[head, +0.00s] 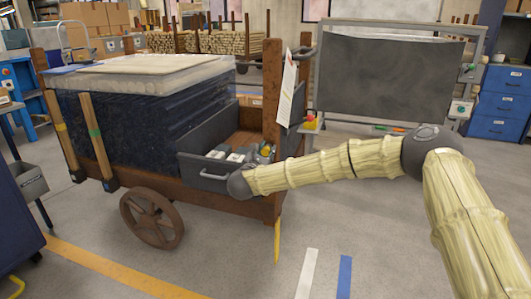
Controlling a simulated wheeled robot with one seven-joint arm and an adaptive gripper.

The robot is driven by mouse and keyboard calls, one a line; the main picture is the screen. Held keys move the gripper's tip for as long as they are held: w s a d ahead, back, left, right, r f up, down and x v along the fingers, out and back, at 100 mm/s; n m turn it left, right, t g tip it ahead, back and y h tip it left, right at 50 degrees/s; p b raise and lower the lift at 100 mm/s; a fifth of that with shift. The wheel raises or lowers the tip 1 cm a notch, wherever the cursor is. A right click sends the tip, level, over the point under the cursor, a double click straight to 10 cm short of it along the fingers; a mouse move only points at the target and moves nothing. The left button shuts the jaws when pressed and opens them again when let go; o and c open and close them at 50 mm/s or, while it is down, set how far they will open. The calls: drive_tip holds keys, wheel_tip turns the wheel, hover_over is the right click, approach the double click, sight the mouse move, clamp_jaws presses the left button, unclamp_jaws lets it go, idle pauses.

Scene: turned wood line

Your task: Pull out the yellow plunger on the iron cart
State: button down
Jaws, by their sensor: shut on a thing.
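The cart (262,207) is a brown frame with spoked wheels, standing left of centre. A thin yellow piece (277,241) hangs below its near right corner; I cannot tell whether it is the plunger. No other clear yellow plunger shows on the cart. My arm reaches in from the right, and its dark end joint lies in front of the cart's grey open box. My gripper is not visible beyond that joint, so its fingers and what they hold are hidden.
A dark wrapped load (130,125) fills the cart's left part. Small grey items (236,156) lie in the grey box (203,174). A brown post (272,90) with a white sheet (287,88) rises at the right. A grey-panelled machine (390,85) stands behind. Floor in front is clear.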

sight(265, 152)
drive_tip(key=v, duration=0.3)
drive_tip(key=shift+s+a, duration=0.1)
drive_tip(key=shift+s, duration=0.05)
drive_tip(key=shift+f, duration=0.15)
drive_tip(key=c, duration=1.1)
unclamp_jaws()
drive_tip(key=shift+s, duration=0.15)
drive_tip(key=v, duration=1.2)
